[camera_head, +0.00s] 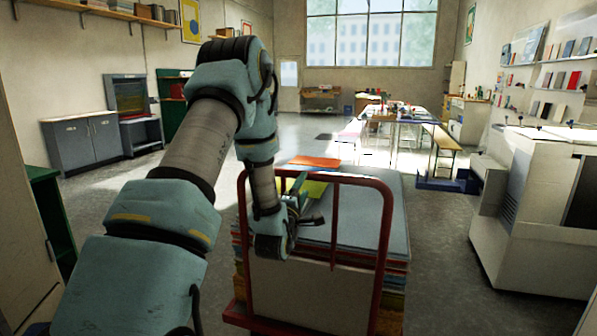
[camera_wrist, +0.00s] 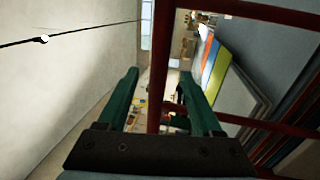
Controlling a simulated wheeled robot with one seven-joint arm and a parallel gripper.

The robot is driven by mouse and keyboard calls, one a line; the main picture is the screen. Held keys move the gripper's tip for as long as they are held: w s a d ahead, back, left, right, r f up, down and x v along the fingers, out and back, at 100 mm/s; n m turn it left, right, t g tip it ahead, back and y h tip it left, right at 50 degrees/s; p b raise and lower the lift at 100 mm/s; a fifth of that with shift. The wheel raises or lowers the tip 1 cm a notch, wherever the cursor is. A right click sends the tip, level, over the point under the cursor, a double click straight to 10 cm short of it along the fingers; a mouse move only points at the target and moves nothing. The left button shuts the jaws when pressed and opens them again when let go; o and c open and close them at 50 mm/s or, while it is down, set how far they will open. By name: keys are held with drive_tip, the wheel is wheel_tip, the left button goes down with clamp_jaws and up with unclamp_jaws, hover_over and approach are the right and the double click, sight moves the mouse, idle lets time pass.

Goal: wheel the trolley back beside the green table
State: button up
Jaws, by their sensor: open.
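The trolley (camera_head: 383,225) stands in front of me, with a red tubular handle frame and a tall stack of coloured boards and sheets. My gripper (camera_head: 312,221) is open at the near end of the trolley, beside the handle's middle upright. In the wrist view, the two green fingers of my gripper (camera_wrist: 159,77) stand apart, and a red handle bar (camera_wrist: 160,50) shows between them. I cannot tell whether they touch it. A dark green piece of furniture (camera_head: 44,174) is partly cut off at the left edge; I cannot tell whether it is the green table.
A white cabinet-like unit (camera_head: 535,215) stands close on the right. A long table (camera_head: 398,115) with benches is farther back. Grey cabinets (camera_head: 82,140) line the left wall. Open floor (camera_head: 110,190) lies left of the trolley, partly behind my arm.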

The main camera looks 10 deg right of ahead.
drive_tip(key=p+x, duration=0.2)
drive_tip(key=x, duration=0.8)
drive_tip(key=shift+p, duration=0.3)
clamp_jaws()
idle(1.0)
